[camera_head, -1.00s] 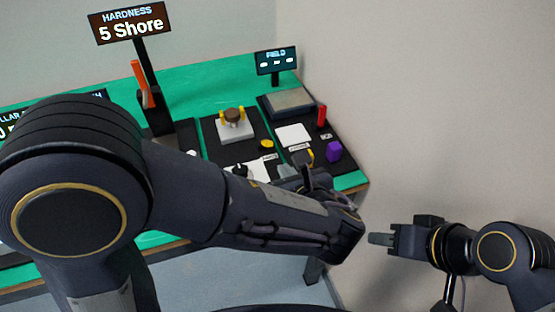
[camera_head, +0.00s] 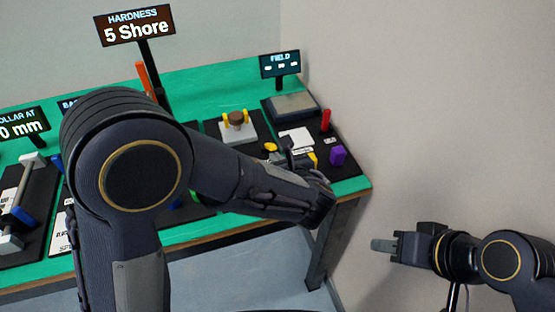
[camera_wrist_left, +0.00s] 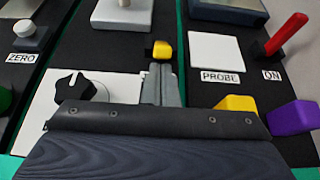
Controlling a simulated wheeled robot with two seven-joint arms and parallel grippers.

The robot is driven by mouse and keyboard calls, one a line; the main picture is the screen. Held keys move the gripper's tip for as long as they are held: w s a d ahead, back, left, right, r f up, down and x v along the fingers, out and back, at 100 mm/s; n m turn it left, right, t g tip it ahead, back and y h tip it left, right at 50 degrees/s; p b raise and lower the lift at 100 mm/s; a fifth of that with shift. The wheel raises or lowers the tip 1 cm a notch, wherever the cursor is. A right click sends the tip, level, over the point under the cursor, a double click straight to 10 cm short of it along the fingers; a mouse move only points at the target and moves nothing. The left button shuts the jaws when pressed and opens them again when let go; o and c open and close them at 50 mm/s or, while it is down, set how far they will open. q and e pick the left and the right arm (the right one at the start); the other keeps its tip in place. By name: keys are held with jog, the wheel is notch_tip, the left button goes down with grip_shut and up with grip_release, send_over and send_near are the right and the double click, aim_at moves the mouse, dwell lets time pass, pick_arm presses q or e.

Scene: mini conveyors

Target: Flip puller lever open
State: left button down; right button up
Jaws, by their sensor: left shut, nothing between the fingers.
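I cannot tell for certain which part is the puller lever. An upright red lever (camera_head: 326,120) stands on the right panel; in the left wrist view it (camera_wrist_left: 287,36) is beside an ON label. An orange upright bar (camera_head: 145,78) stands by the hardness sign, partly behind my left arm. My left gripper's grey fingers (camera_wrist_left: 163,85) are shut and empty over the black panels, just short of a small yellow block (camera_wrist_left: 162,50). They are left of the red lever and apart from it. My right gripper (camera_head: 385,246) hangs off the table at the right, touching nothing.
A black knob (camera_wrist_left: 80,88) sits left of my left fingers. A purple block (camera_head: 337,155) and a yellow piece (camera_wrist_left: 238,104) are at the right. A rod device with a blue part (camera_head: 22,213) lies at the left. A wall borders the table's right side.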

aim_at(272, 145)
pick_arm(q)
jog(key=shift+r+p, duration=0.3)
jog(key=shift+p, duration=0.35)
jog(key=shift+w+a+r+g+h+p, duration=0.15)
jog(key=shift+r+g+p, duration=0.2)
jog(key=shift+p, duration=0.45)
jog(key=shift+w+d+r+g+h+p, duration=0.15)
jog(key=shift+g+p, duration=0.3)
jog(key=shift+p, duration=0.35)
jog(key=r+g+p, duration=0.1)
jog(key=p, duration=0.2)
jog(key=w+r+g+p, duration=0.1)
jog(key=p, duration=0.3)
jog(key=a+g+h+p, duration=0.1)
jog(key=g+p, duration=0.1)
jog(key=p, duration=0.1)
jog(key=shift+w+r, duration=0.35)
jog(key=shift+r, duration=0.05)
jog(key=shift+w+p, duration=0.15)
jog(key=shift+p, duration=0.4)
jog(key=shift+w, duration=0.4)
jog(key=shift+f, duration=0.1)
jog(key=shift+r+p, duration=0.7)
jog(key=shift+r, duration=0.15)
